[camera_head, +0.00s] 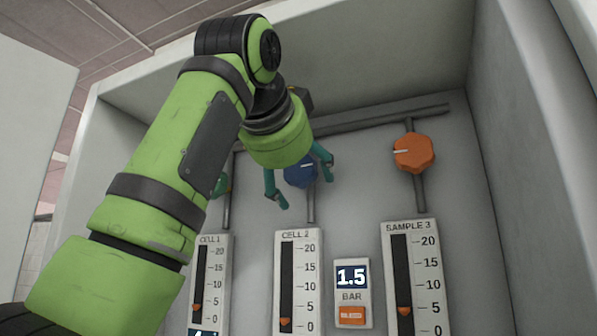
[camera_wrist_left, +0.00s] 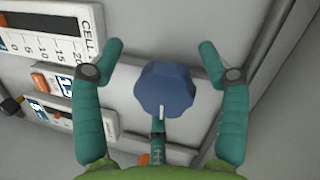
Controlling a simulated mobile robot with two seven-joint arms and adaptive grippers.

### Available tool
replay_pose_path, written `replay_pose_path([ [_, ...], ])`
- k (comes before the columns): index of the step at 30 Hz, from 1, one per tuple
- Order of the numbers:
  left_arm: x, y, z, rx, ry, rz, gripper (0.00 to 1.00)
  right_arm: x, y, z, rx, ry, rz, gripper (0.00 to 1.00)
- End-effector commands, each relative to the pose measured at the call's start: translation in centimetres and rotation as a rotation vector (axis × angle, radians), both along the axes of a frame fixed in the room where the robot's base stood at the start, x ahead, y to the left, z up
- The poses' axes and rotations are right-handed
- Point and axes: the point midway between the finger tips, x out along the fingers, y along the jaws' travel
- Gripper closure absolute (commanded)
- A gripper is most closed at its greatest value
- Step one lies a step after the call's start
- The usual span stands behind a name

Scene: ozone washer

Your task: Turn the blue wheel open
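The blue wheel (camera_head: 301,172) is on the back panel above the CELL 2 gauge, partly hidden by my left gripper in the head view. My left gripper (camera_head: 304,182) is in front of it with its teal fingers spread. In the left wrist view the blue wheel (camera_wrist_left: 165,88) lies between the open fingers (camera_wrist_left: 160,55), with a visible gap on both sides. Its white mark points toward the bottom of that view. In the head view the white mark points left. My right gripper is not in view.
An orange wheel (camera_head: 414,153) is to the right above the SAMPLE 3 gauge (camera_head: 414,280). A green wheel (camera_head: 221,186) is partly hidden behind my left arm. A 1.5 BAR display (camera_head: 352,276) sits beside the CELL 2 gauge (camera_head: 298,270). Cabinet walls (camera_head: 535,130) enclose the panel.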

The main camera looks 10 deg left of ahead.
Motion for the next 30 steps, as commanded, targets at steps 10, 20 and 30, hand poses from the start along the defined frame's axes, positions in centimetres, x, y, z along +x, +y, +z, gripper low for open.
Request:
replay_pose_path([
  [10, -1.9, 0.1, 0.8, 0.000, -0.011, -0.003, 0.25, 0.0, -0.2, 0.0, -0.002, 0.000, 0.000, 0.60],
  [20, -8.6, 0.5, 2.2, -0.002, -0.007, -0.001, 0.25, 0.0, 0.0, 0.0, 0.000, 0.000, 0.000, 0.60],
  [30, -11.5, 0.7, 2.6, -0.002, 0.000, 0.000, 0.25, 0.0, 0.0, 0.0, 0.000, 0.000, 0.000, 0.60],
])
